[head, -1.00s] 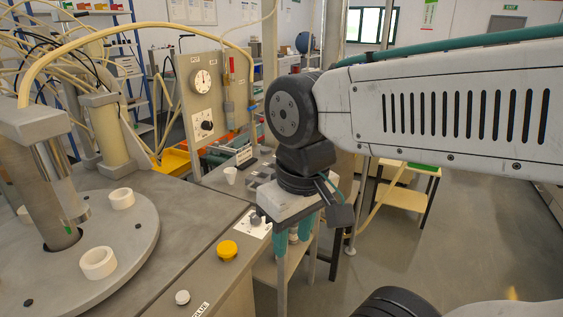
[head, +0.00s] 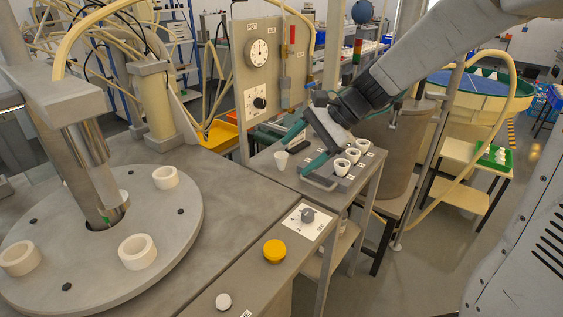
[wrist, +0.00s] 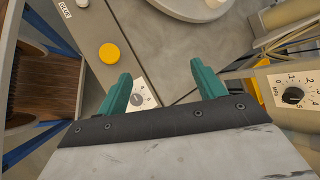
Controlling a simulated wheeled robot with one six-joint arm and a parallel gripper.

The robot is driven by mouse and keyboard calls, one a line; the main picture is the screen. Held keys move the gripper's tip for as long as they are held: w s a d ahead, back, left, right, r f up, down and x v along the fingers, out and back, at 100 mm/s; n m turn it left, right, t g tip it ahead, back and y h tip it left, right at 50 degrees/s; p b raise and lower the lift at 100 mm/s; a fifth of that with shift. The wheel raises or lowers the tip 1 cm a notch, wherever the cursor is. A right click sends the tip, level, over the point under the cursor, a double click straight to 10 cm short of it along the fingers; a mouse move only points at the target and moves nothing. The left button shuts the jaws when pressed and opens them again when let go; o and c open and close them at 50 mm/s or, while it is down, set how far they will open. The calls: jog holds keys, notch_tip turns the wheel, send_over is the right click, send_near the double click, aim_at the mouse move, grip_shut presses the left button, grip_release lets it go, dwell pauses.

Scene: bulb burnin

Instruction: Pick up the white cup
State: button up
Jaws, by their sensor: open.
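The cup does not show in the wrist view.
Three white round holders (head: 341,168) stand in a row right of my gripper. A panel with a gauge (head: 258,52) rises behind the cup. The rotary table (head: 90,285) with white rings and the yellow button (head: 275,251) are at left and front.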

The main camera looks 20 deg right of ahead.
jog(key=w+d+f+m+t+y, duration=0.1)
jog(key=w+d+f+m+t, duration=0.25)
jog(key=w, duration=0.55)
jog(key=m+t, duration=0.2)
jog(key=m, duration=0.8)
send_near(287, 157)
jog(key=shift+w+a+f, duration=0.2)
jog(key=shift+w+a, duration=0.45)
jog(key=shift+w, duration=0.1)
jog(key=shift+w+f, duration=0.25)
jog(key=shift+w, duration=0.05)
jog(key=x, duration=0.7)
jog(key=shift+w+a+r, duration=0.1)
jog(key=shift+a+r, duration=0.05)
jog(key=shift+a, duration=0.15)
jog(key=c, duration=1)
